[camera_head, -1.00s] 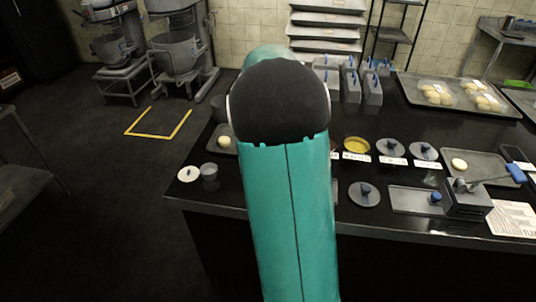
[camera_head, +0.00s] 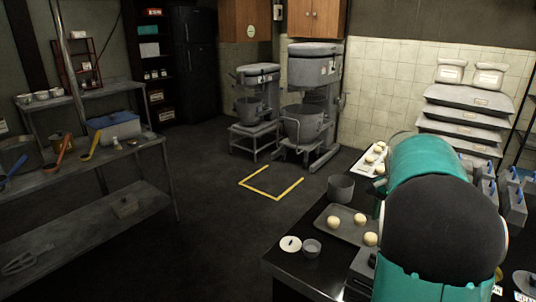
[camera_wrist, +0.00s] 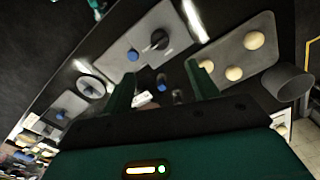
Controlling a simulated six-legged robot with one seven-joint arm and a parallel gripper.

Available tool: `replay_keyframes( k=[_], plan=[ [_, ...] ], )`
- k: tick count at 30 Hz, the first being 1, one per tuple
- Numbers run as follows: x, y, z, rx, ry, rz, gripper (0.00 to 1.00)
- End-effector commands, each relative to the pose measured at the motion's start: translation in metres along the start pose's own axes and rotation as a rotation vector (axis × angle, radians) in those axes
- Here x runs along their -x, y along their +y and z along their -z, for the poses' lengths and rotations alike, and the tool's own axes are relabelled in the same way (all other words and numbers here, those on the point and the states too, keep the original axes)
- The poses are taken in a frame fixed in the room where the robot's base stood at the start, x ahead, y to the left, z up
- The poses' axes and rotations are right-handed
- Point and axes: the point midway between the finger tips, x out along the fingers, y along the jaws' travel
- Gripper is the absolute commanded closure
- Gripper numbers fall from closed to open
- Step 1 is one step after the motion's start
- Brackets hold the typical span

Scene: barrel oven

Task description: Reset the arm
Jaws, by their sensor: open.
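My gripper (camera_wrist: 160,72) shows in the wrist view with its two dark green fingers wide apart and nothing between them. It is above the black counter, with grey trays and blue-knobbed lids beyond the fingers. In the head view, my teal and black arm fills the lower right and hides part of the counter (camera_head: 292,272). The gripper itself is hidden there.
A tray with pale dough balls (camera_head: 325,224) and a grey pot (camera_head: 341,188) stand near the arm. Steel shelving (camera_head: 90,225) stands at left. Mixers (camera_head: 312,95) stand at the back. The floor with a yellow mark (camera_head: 271,196) is clear.

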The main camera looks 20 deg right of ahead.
Motion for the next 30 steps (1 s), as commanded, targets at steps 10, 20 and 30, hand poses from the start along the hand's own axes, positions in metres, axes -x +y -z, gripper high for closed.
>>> replay_keyframes(
  k=[10, 20, 30],
  plan=[
    [0.032, -0.005, -0.081, 0.254, 0.038, 0.102, 0.41],
    [0.055, 0.018, -0.216, 0.719, 0.158, 0.236, 0.41],
    [0.039, 0.07, -0.323, 1.169, 0.348, 0.315, 0.41]
  ],
)
